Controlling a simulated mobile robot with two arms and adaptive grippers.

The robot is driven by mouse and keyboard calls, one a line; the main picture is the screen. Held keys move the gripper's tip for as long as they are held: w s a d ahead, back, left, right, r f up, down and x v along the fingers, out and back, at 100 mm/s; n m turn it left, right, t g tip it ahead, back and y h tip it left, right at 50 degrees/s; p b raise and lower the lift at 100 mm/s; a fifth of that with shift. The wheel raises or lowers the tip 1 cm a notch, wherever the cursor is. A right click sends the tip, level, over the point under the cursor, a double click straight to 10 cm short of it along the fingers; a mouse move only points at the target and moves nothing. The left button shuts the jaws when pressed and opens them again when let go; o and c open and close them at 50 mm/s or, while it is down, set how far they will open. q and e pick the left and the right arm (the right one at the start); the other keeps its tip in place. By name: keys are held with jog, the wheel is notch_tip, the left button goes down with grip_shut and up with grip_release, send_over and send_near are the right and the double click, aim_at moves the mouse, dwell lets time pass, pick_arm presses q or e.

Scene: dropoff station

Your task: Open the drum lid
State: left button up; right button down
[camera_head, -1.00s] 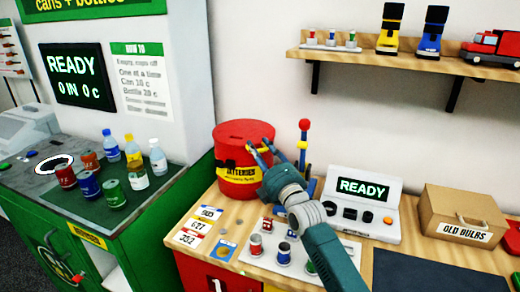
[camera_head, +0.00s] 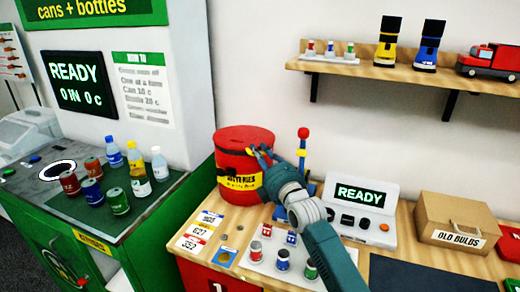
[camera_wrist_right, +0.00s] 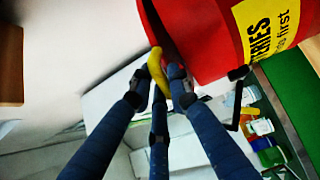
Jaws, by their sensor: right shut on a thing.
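The red battery drum (camera_head: 228,162) stands on the wooden counter, with a yellow label on its front. Its red lid (camera_head: 243,138) is on top, and I see no clear gap under it in the head view. My right gripper (camera_head: 262,153) is at the upper right side of the drum. In the wrist view, its blue fingers (camera_wrist_right: 160,88) are shut on a curved yellow handle (camera_wrist_right: 157,68) beside the red drum wall. A small black part (camera_wrist_right: 238,73) shows near the label's edge. How the handle joins the drum is unclear. My left gripper is out of view.
A toy with a red ball (camera_head: 303,133) stands close behind my right wrist. A white tray with several batteries (camera_head: 283,260) lies in front. The READY console (camera_head: 358,195) and OLD BULBS box (camera_head: 455,220) are to the right. Bottles and cans (camera_head: 118,202) stand on the left.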

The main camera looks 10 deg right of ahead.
jog(key=w+d+r+m+g+p, duration=0.2)
jog(key=w+r+m+g+p, duration=0.1)
jog(key=r+p, duration=0.7)
jog(key=shift+w+r+m+g+h+p, duration=0.15)
jog(key=shift+w+m+g+h+p, duration=0.15)
jog(key=shift+w+m+g+p, duration=0.25)
jog(key=shift+s, duration=0.15)
jog(key=c, duration=1.7)
grip_release()
jog(key=shift+s+d, duration=0.1)
jog(key=v, duration=1.1)
jog(key=shift+s+d+r, duration=0.1)
jog(key=shift+s, duration=0.3)
